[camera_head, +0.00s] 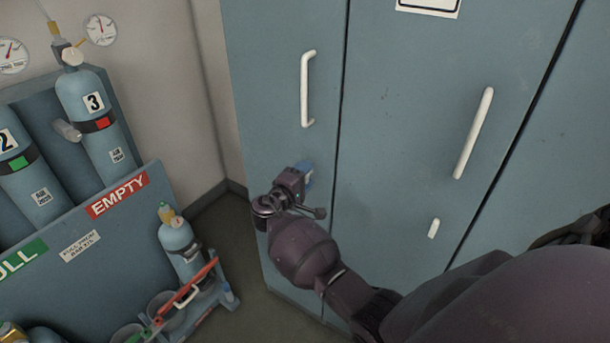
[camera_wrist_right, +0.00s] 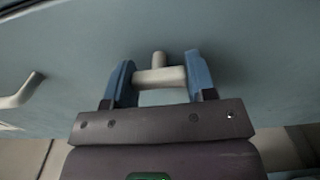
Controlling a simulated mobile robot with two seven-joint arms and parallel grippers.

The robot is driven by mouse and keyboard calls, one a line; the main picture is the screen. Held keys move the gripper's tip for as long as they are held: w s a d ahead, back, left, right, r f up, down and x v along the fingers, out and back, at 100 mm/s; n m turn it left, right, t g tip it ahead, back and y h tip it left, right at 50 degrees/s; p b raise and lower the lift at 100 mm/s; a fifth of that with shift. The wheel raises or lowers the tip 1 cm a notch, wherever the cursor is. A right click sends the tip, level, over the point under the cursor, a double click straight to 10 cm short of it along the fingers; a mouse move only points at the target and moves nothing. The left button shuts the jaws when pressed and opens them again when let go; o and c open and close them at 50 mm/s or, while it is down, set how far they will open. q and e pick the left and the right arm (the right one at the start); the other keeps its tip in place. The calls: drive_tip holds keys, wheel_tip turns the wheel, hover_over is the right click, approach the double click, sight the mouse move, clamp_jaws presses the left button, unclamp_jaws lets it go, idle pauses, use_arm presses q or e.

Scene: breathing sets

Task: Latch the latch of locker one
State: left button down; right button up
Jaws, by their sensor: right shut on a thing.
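My right gripper (camera_head: 307,174) is at the left blue-grey locker door (camera_head: 270,130), below its white handle (camera_head: 305,88). In the right wrist view, the blue fingertips of the right gripper (camera_wrist_right: 161,80) are shut on a small white latch (camera_wrist_right: 160,76), with one finger at each end of its bar. A short stem of the latch shows beyond the bar. In the head view my gripper hides this latch. The door looks closed against the locker beside it. I cannot read a locker number. My left gripper is not in view.
The right locker door (camera_head: 400,130) has a long white handle (camera_head: 473,133) and a small white latch (camera_head: 433,228). A rack marked EMPTY (camera_head: 118,195) with gas cylinders (camera_head: 92,115) stands at the left. A smaller cylinder (camera_head: 181,245) stands on a low stand near the floor (camera_head: 245,240).

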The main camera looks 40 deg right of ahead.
drive_tip(key=o, duration=0.9)
drive_tip(key=shift+o, duration=0.2)
drive_tip(key=shift+a, duration=0.1)
drive_tip(key=v, duration=1)
drive_tip(key=shift+s+a+b, duration=0.15)
drive_tip(key=shift+a+b, duration=0.1)
drive_tip(key=shift+b, duration=0.15)
